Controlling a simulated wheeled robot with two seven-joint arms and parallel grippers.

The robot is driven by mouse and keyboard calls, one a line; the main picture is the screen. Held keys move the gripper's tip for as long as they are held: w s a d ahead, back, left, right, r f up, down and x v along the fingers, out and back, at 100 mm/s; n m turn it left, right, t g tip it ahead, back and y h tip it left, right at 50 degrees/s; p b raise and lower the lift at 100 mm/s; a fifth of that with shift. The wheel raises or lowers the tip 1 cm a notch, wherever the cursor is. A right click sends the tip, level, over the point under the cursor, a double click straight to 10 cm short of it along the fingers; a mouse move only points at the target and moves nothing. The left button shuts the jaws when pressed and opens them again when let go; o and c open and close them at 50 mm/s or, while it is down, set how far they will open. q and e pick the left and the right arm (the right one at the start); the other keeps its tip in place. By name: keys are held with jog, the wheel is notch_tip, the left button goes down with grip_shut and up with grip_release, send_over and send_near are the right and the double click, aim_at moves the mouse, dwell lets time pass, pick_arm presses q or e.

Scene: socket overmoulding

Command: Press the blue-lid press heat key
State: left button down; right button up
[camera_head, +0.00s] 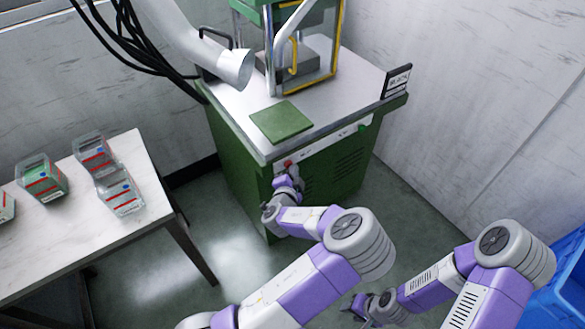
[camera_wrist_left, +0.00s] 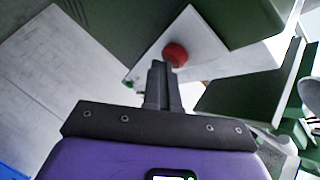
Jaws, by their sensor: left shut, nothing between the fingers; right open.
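The press (camera_head: 325,75) stands on a green cabinet with a pale top. The cabinet's white front panel (camera_head: 320,149) carries a red round button (camera_head: 288,163) at its left and a small green button (camera_head: 362,127) at its right. The red button (camera_wrist_left: 176,54) and the green one (camera_wrist_left: 128,84) also show in the left wrist view. No blue lid shows on this press. No control is readable as a heat key. My left gripper (camera_head: 287,178) is shut and empty, its tips close to the red button; contact is unclear. My right gripper (camera_head: 353,304) is open, low at the bottom right.
A green mat (camera_head: 281,123) lies on the cabinet top. A white table (camera_head: 75,238) at the left bears several clear bins. A blue bin (camera_head: 562,285) is at the lower right. Floor between table and cabinet is free.

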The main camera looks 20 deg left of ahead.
pick_arm(q)
jog(key=shift+a+r+y, duration=0.1)
jog(key=shift+a+y, duration=0.2)
jog(key=shift+a, duration=0.15)
jog(key=s+d, duration=0.3)
jog(key=d, duration=0.2)
jog(key=shift+s, duration=0.3)
jog(key=s+a+f+n+g+y+p, duration=0.1)
jog(key=s+a+f+n+g, duration=0.15)
jog(key=f, duration=0.25)
jog(key=s+a+f+n+g+p, duration=0.1)
jog(key=s+a+f+n+g, duration=0.15)
jog(key=s+f, duration=0.2)
jog(key=s+f+n+g+h+p, duration=0.25)
jog(key=s+f+g, duration=0.45)
jog(key=s, duration=0.4)
jog(key=s+d+r+n+g+h+p, duration=0.2)
jog(key=s+d+n+h, duration=0.3)
jog(key=s+d, duration=0.3)
jog(key=shift+d+r+g, duration=0.3)
jog(key=shift+d, duration=0.6)
